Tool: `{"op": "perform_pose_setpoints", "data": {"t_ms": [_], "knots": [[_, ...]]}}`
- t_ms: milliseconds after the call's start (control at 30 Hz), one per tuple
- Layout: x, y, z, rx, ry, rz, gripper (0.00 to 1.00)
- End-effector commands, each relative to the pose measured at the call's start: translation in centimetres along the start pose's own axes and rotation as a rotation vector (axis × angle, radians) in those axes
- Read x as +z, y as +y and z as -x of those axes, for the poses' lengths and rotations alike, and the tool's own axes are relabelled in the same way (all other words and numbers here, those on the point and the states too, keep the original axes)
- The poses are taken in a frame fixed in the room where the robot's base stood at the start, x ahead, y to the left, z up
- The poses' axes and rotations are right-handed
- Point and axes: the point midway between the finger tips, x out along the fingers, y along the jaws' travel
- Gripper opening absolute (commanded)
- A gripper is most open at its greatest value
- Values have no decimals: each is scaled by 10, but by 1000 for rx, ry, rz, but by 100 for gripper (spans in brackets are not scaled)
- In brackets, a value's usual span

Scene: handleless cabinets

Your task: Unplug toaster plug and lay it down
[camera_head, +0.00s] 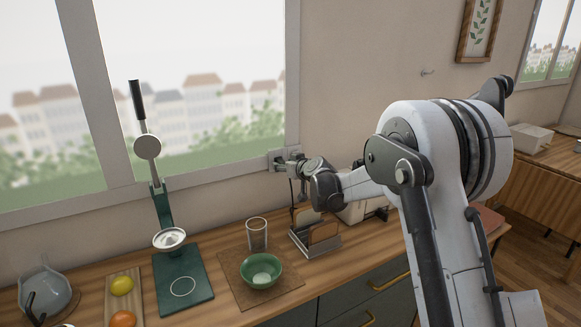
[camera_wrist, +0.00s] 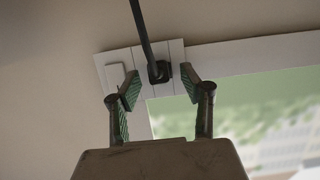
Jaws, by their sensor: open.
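The black toaster plug (camera_wrist: 158,72) sits in the white wall outlet plate (camera_wrist: 115,60), with its dark cord (camera_wrist: 141,28) running toward the top of the wrist view. My gripper (camera_wrist: 160,76) is open, with one finger on each side of the plug and a visible gap to it. In the head view my gripper (camera_head: 284,162) is at the outlet beside the window frame, and the plug is hidden there. The light toaster (camera_head: 354,212) stands on the counter, partly hidden by my arm.
A rack with boards (camera_head: 318,238) stands on the counter below my gripper. A glass (camera_head: 257,234), a green bowl (camera_head: 261,271) on a brown mat, and a tall green press (camera_head: 181,281) stand to the left. Bare counter (camera_head: 217,262) shows between the press and mat.

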Motion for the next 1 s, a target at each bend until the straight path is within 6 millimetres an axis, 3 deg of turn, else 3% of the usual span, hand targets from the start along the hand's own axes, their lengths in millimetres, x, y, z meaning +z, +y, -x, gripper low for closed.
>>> {"op": "perform_pose_setpoints", "data": {"t_ms": [200, 567, 900, 967, 1000], "knots": [[0, 0, -19, 0, 1, 0, 41], [0, 0, -23, 0, 0, -1, 41], [0, 0, -23, 0, 0, 0, 0], [0, 0, -23, 0, 0, 0, 0], [0, 0, -23, 0, 0, 0, 14]]}}
